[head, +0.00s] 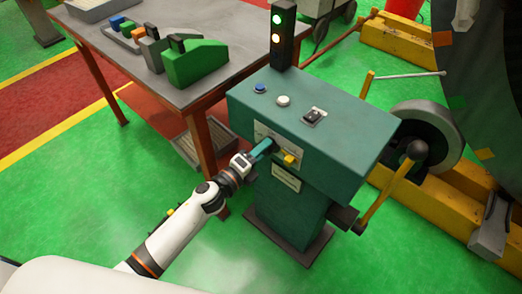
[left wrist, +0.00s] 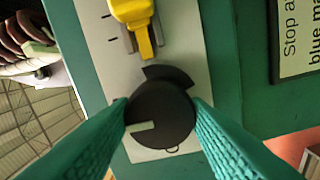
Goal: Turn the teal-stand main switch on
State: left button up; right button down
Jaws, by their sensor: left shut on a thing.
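The teal stand (head: 300,118) is in the middle of the head view. My left gripper (head: 267,145) reaches its front panel from the lower left. In the left wrist view, the gripper's teal fingers (left wrist: 160,108) are shut on the sides of a round black switch knob (left wrist: 165,112). A pale mark on the knob points left in that view. The gripper largely hides the knob in the head view. A yellow lever (head: 290,158) sits just right of the gripper, and it also shows above the knob in the left wrist view (left wrist: 135,18). My right gripper is not in view.
A signal tower (head: 282,35) stands behind with lit lamps. A table (head: 150,75) holds coloured blocks. A yellow crank (head: 385,190) stands at the right.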

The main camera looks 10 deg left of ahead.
pick_arm(q)
jog(key=shift+f, duration=0.1)
jog(key=o, duration=1)
jog(key=shift+c, duration=0.2)
jog(key=shift+s, duration=0.1)
jog(key=b+v, duration=0.1)
jog(key=v, duration=1.1)
jog(key=shift+b, duration=0.3)
